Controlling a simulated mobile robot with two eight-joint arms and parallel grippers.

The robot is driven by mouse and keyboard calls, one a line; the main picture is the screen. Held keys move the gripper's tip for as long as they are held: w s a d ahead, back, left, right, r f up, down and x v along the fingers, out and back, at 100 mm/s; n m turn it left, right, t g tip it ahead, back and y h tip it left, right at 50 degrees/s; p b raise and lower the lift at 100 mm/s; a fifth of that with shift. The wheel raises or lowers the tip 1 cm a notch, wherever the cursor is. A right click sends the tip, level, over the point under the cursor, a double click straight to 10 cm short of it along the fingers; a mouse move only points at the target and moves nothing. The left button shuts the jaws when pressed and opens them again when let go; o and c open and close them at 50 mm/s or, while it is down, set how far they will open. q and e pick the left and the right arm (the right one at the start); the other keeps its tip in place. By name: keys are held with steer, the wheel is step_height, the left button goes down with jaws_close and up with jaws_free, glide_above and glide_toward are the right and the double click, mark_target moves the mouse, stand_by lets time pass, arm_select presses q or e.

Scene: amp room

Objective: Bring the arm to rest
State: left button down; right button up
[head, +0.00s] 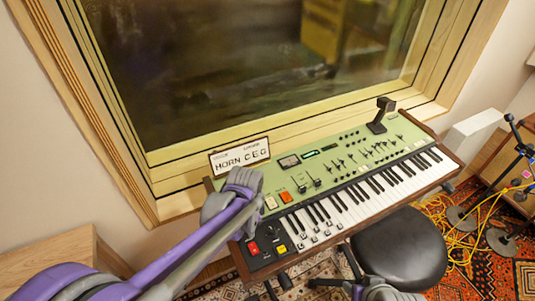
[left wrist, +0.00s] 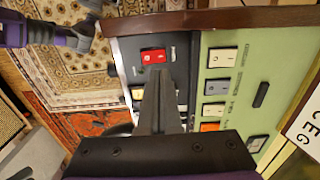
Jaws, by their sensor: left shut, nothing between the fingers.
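My left arm reaches in from the lower left of the head view, and its gripper (head: 240,190) is over the left end of a green keyboard synthesizer (head: 290,160). In the left wrist view the left gripper (left wrist: 160,75) is shut and empty, its dark fingers in front of a black panel with a red switch (left wrist: 153,56). I cannot tell whether the fingertips touch the panel. A grey and purple part of my right arm (head: 375,290) shows at the bottom of the head view. My right gripper (left wrist: 80,35) shows partly at the upper left of the wrist view; its jaw state is unclear.
A card reading "HORN C E G" (head: 240,156) stands behind the synthesizer, below a large window (head: 240,60). A black round stool (head: 400,247) is in front of the keys. Yellow cables (head: 460,240) and stand bases lie on the patterned rug at right. A wooden surface (head: 50,255) is at lower left.

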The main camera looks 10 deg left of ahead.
arm_select(q)
steer(key=s+a+r+n+t, duration=0.2)
steer(key=s+a+n, duration=0.1)
steer(key=s+n, duration=0.2)
steer(key=s+a+r+n+t, duration=0.3)
steer(key=s+n, duration=0.3)
steer(key=s, duration=0.3)
steer(key=shift+a+r, duration=0.35)
